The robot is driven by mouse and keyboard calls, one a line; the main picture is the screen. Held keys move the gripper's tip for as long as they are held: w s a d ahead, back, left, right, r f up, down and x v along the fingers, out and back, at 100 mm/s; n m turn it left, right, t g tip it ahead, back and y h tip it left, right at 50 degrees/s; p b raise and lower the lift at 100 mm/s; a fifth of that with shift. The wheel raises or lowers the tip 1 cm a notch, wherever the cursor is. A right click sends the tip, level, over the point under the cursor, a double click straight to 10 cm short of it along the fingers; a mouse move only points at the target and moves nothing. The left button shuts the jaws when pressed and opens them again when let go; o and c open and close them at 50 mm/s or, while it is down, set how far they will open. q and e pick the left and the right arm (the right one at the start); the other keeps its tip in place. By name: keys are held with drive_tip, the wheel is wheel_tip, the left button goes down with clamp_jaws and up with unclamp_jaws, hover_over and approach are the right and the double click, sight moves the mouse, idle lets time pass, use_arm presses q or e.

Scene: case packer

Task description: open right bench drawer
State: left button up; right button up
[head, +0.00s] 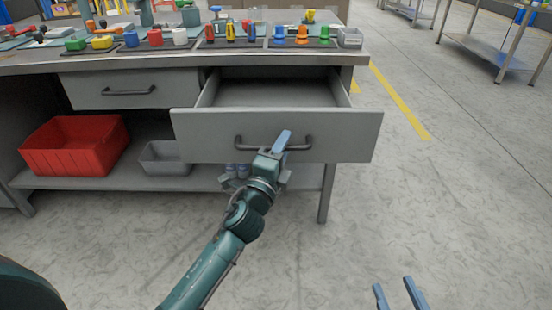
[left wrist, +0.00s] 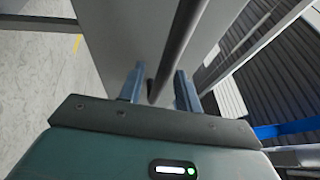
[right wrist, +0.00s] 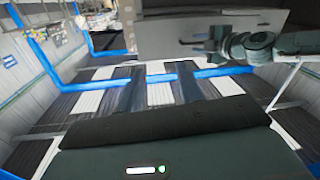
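The right bench drawer (head: 190,140) is pulled well out in the head view, with its dark, empty-looking interior showing behind the grey front. Its dark bar handle (head: 300,144) is on the front panel. In the left wrist view the handle bar (left wrist: 178,45) runs between the two blue fingers of the left gripper (left wrist: 160,88), with gaps showing at the sides. My right gripper (head: 398,295) is empty, fingers apart, above the floor at the lower right, away from the bench.
The closed left drawer (head: 125,92) is beside the open one. A red bin (head: 72,150) and a grey bin (head: 165,158) stand on the lower shelf. Coloured parts line the bench top (head: 100,62). The floor right of the bench is clear, up to another table (head: 490,55).

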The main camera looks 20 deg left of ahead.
use_arm(q)
drive_tip(key=b+v, duration=0.1)
drive_tip(key=v, duration=1.2)
drive_tip(key=shift+b, duration=0.4)
use_arm(e)
drive_tip(key=shift+s+a+n+t+y, duration=0.25)
drive_tip(key=shift+a+n+t+y, duration=0.2)
drive_tip(key=shift+y, duration=0.35)
drive_tip(key=shift+d, duration=0.1)
